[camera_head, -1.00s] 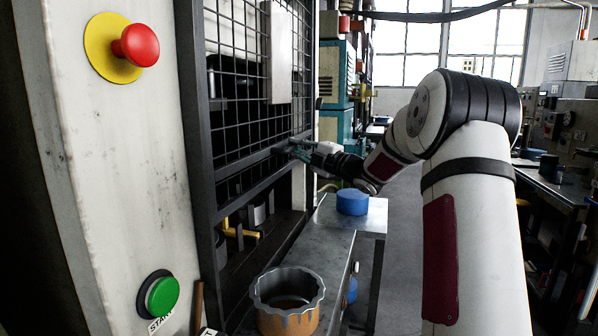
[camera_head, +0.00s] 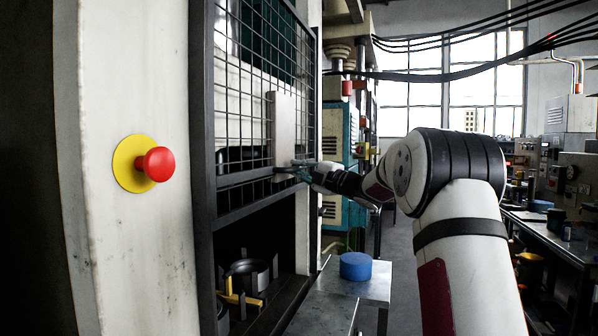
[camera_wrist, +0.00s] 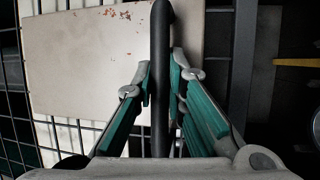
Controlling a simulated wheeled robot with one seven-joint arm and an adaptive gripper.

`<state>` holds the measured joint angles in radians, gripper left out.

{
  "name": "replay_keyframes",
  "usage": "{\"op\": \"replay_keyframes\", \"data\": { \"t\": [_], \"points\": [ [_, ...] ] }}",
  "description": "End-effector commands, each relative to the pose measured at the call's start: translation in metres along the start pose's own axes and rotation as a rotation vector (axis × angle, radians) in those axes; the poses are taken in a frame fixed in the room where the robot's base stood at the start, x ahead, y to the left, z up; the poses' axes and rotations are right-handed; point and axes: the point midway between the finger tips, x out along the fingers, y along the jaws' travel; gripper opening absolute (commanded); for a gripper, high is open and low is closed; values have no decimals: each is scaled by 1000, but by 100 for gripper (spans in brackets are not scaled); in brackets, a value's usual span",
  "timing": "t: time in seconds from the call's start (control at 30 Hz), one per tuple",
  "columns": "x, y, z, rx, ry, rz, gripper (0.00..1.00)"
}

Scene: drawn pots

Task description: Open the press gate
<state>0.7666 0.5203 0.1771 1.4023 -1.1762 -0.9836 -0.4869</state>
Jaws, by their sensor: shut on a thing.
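The press gate is a black wire-mesh panel (camera_head: 240,105) in a dark frame, with a pale plate (camera_head: 284,118) fixed to it. Its lower edge is raised, and an open dark gap shows beneath it. My gripper (camera_head: 292,171) is at the gate's lower right part, just below the pale plate. In the wrist view my gripper (camera_wrist: 161,88) is shut on a dark round handle bar (camera_wrist: 160,40), with green-padded fingers on either side. The pale plate (camera_wrist: 85,60) and mesh lie behind the bar.
A red stop button (camera_head: 158,164) on a yellow disc sits on the white press column. Inside the gap stand dark round parts with a yellow piece (camera_head: 240,298). A blue cylinder (camera_head: 355,266) rests on a metal table (camera_head: 375,287) below my arm.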

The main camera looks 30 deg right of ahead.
Motion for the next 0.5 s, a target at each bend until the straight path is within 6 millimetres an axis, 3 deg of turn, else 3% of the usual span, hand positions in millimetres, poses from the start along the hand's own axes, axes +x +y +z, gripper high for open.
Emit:
{"op": "replay_keyframes", "data": {
  "t": [0.13, 0.17, 0.23, 0.5],
  "points": [
    [0, 1, 0, -2, 0, 1, 0],
    [0, 1, 0, -2, 0, 1, 17],
    [0, 0, 0, -2, 0, 1, 32],
    [0, 0, 0, -1, 0, 0, 33]
  ]
}}
